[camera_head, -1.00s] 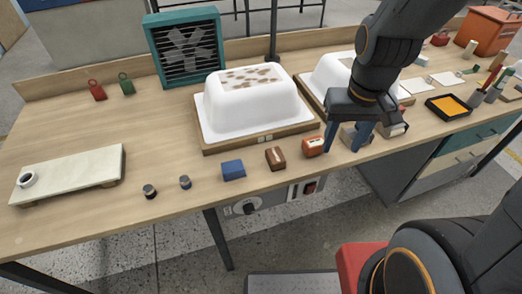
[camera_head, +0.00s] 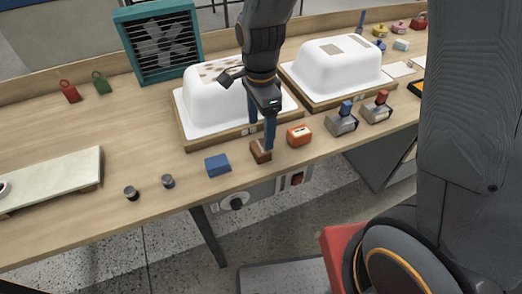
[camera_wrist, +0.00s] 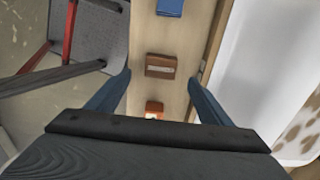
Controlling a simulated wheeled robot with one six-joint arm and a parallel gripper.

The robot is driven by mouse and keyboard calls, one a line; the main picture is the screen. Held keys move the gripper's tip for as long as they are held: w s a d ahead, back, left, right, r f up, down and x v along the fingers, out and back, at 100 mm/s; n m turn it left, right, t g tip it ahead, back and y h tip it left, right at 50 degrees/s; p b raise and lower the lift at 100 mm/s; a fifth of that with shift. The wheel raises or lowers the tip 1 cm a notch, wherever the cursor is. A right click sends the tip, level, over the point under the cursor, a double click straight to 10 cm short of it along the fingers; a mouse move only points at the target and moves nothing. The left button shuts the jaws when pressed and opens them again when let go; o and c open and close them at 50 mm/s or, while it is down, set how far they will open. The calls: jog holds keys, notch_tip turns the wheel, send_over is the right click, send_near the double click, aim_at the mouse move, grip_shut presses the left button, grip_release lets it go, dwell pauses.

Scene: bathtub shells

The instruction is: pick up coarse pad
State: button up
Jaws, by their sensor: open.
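Three pads lie in a row along the bench's front edge: a blue one (camera_head: 217,166), a reddish-brown one (camera_head: 260,152) with a pale label, and an orange one (camera_head: 299,134) with a pale label. I cannot read which is marked coarse. My gripper (camera_head: 262,135) is open and empty, pointing down at the brown pad. In the wrist view the brown pad (camera_wrist: 160,67) lies between and just beyond my fingertips (camera_wrist: 159,78). The orange pad (camera_wrist: 154,109) is partly hidden by my gripper body, and the blue pad (camera_wrist: 171,7) is at the top edge.
A white tub shell (camera_head: 205,105) on a wooden board stands close behind the pads; another shell (camera_head: 335,65) is to its right. Two grey sanders (camera_head: 341,122) (camera_head: 377,108) sit right of the orange pad. Two small dark jars (camera_head: 131,193) (camera_head: 168,181) stand left.

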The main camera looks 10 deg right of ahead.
aim_at(261, 147)
jog(key=shift+f+p, duration=0.9)
jog(key=shift+f, duration=2.75)
jog(key=shift+c, duration=0.3)
jog(key=shift+w, duration=0.1)
jog(key=c, duration=1.2)
jog(key=shift+o, duration=0.2)
jog(key=shift+r, duration=0.1)
notch_tip(261, 147, up, 10)
jog(key=b, duration=0.1)
jog(key=shift+b, duration=0.35)
